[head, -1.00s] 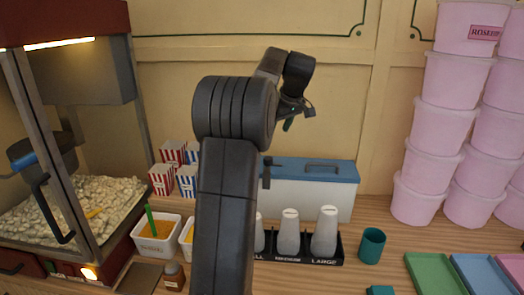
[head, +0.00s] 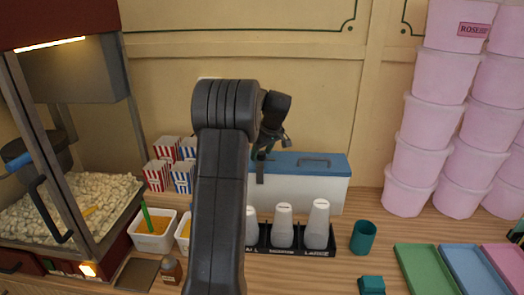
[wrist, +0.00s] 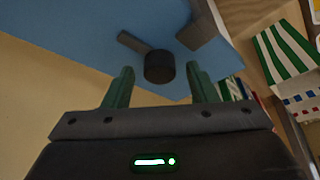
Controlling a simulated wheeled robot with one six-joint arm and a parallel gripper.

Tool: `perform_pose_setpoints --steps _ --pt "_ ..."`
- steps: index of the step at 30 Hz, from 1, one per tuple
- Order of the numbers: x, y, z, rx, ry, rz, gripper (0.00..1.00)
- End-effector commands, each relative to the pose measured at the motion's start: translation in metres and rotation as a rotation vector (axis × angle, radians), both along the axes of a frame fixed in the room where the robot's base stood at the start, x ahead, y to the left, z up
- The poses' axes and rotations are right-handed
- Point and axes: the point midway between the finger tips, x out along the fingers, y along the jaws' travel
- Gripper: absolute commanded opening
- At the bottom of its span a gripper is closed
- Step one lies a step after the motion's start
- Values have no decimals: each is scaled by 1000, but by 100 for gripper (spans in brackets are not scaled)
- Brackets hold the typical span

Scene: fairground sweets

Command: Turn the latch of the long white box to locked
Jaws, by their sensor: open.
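The long white box (head: 318,193) with a blue lid (head: 338,168) stands against the back wall in the head view. In the wrist view the blue lid (wrist: 75,25) fills the upper part. The latch shows there as a dark round knob (wrist: 159,67) with a short grey bar (wrist: 132,42) pointing to the upper left. A dark block (wrist: 202,30) sits to its upper right. My gripper (wrist: 160,88) is open, its green fingertips on either side of the knob, with gaps visible. In the head view my gripper (head: 264,152) is low over the lid's left part, partly hidden by my arm.
Striped popcorn cartons (head: 181,175) stand close to the box's left end; they also show in the wrist view (wrist: 285,45). Pink tubs (head: 407,190) are stacked to the right. A teal cup (head: 363,237) stands front right.

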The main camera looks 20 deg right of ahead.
Motion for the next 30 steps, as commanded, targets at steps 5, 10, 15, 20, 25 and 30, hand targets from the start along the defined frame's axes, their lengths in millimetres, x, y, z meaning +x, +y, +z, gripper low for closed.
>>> perform_pose_setpoints --steps 5,10,15,20,25,30 --pt "0 0 0 0 0 0 46" --pt "0 0 0 0 0 0 13" --pt "0 0 0 0 0 -2 7" --pt "0 0 0 -1 -1 -29 7" --pt "0 1 0 -1 -1 -104 7" --pt "0 2 -1 -2 -2 -232 7"
